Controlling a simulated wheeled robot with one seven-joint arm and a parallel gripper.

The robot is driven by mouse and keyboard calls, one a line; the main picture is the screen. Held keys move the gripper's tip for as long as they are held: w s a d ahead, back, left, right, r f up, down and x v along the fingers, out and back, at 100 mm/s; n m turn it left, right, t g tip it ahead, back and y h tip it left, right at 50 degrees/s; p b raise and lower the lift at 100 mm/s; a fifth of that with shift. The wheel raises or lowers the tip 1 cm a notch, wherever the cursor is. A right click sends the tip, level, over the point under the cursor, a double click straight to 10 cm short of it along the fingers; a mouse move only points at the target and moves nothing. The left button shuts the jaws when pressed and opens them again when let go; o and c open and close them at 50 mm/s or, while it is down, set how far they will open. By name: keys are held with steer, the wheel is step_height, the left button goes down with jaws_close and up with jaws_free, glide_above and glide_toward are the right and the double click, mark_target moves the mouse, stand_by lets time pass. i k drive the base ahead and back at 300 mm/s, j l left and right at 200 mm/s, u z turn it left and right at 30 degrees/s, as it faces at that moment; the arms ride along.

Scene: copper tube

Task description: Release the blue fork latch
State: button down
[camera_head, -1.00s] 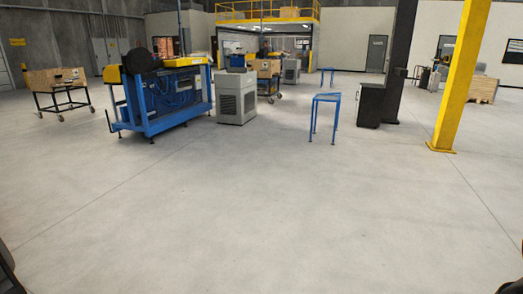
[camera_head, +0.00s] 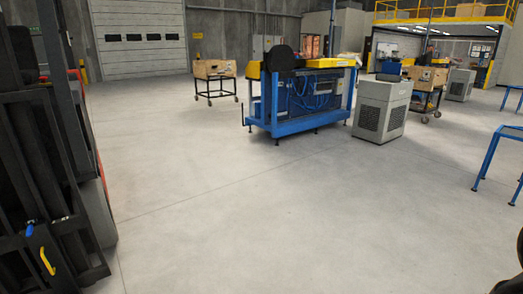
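A dark forklift carriage (camera_head: 45,150) stands upright along the left edge of the head view. A small blue piece (camera_head: 29,230), which looks like the blue fork latch, sits low on its black frame. It is too small to tell its exact position or setting. A yellow curved handle (camera_head: 47,261) is just below and to the right of it. My gripper is not in view.
Red bodywork of the forklift shows behind its mast. A blue-framed machine (camera_head: 298,100), a grey cabinet (camera_head: 380,112) and a wheeled cart (camera_head: 214,80) stand farther back. A blue stand (camera_head: 492,150) is at right. The middle floor (camera_head: 260,215) is clear.

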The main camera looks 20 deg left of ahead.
mark_target(29, 230)
steer(key=i+j+u, duration=0.2)
steer(key=i+u, duration=0.6)
steer(key=i, duration=0.25)
steer(key=i+l+u, duration=0.1)
steer(key=i+u, duration=0.25)
steer(key=i, duration=0.15)
steer(key=i+l+u, duration=0.25)
steer(key=i+u, duration=0.15)
steer(key=i, duration=0.15)
steer(key=i+j+u, duration=0.1)
steer(key=i+u, duration=0.5)
steer(key=u, duration=0.15)
steer(key=i+u, duration=0.4)
steer(key=i+l+u, duration=0.2)
steer(key=u, duration=0.2)
steer(key=i+j+u, duration=0.1)
steer(key=i+u, duration=0.55)
steer(key=k, duration=0.1)
